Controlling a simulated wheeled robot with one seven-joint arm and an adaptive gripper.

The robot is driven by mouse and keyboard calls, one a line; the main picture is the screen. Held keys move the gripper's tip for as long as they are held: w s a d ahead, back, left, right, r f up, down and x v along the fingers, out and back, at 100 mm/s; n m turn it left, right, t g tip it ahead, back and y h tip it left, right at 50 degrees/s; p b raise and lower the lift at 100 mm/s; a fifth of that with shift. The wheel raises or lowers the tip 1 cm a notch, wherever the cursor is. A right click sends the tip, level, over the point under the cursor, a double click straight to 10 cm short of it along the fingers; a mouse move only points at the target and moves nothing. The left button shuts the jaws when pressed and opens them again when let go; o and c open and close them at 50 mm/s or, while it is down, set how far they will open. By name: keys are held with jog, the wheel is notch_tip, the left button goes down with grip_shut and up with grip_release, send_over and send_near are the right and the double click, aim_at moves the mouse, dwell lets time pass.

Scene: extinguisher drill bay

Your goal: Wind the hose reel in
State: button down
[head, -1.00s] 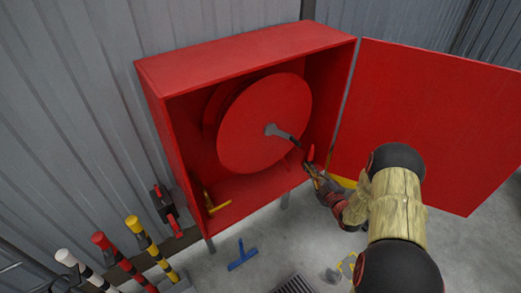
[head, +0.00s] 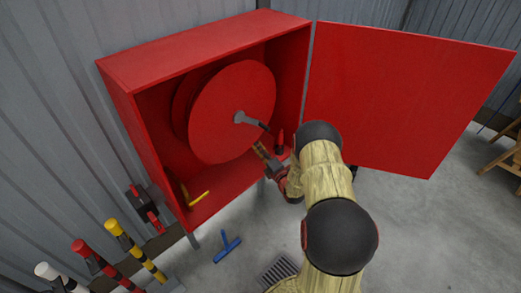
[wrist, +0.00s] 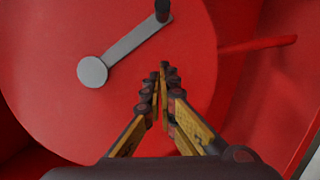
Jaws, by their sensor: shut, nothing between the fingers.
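The red hose reel (head: 228,95) is a round disc inside an open red cabinet (head: 118,72). A grey crank arm (head: 244,118) runs from its hub to a dark handle (head: 264,127) at the lower right. In the wrist view the reel disc (wrist: 40,50) fills the left and middle, with the grey crank (wrist: 122,48) running up right to the dark handle (wrist: 162,10). My gripper (head: 258,146) is shut and empty just below the handle, apart from it. In the wrist view my gripper (wrist: 164,68) points at the disc, below the handle.
The cabinet door (head: 405,95) stands open to the right. A blue T-shaped handle (head: 227,245) is below. Striped posts (head: 135,250) stand at lower left.

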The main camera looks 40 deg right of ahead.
aim_at(258, 122)
jog(key=w, duration=0.4)
jog(key=w+d+b, duration=0.1)
jog(key=w, duration=0.1)
jog(key=shift+w+r, duration=0.15)
jog(key=shift+w, duration=0.05)
jog(key=shift+d+r, duration=0.2)
jog(key=shift+d, duration=0.45)
jog(key=shift+d+r, duration=0.15)
jog(key=shift+d, duration=0.45)
jog(key=shift+w+d+r+b, duration=0.1)
jog(key=shift+d+r+b, duration=0.15)
jog(key=shift+d, duration=0.2)
jog(key=shift+d+n+b, duration=0.3)
jog(key=shift+d+b, duration=0.1)
jog(key=shift+b, duration=0.55)
jog(key=d+r+n+b, duration=0.1)
jog(key=b, duration=0.1)
jog(key=shift+w+d+r+n+t+b, duration=0.1)
jog(key=shift+w+d+n+t+b, duration=0.05)
jog(key=shift+n+t+b, duration=0.2)
jog(key=shift+d+r+n+y, duration=0.2)
jog(key=shift+r+n+y, duration=0.1)
jog(key=shift+r, duration=0.1)
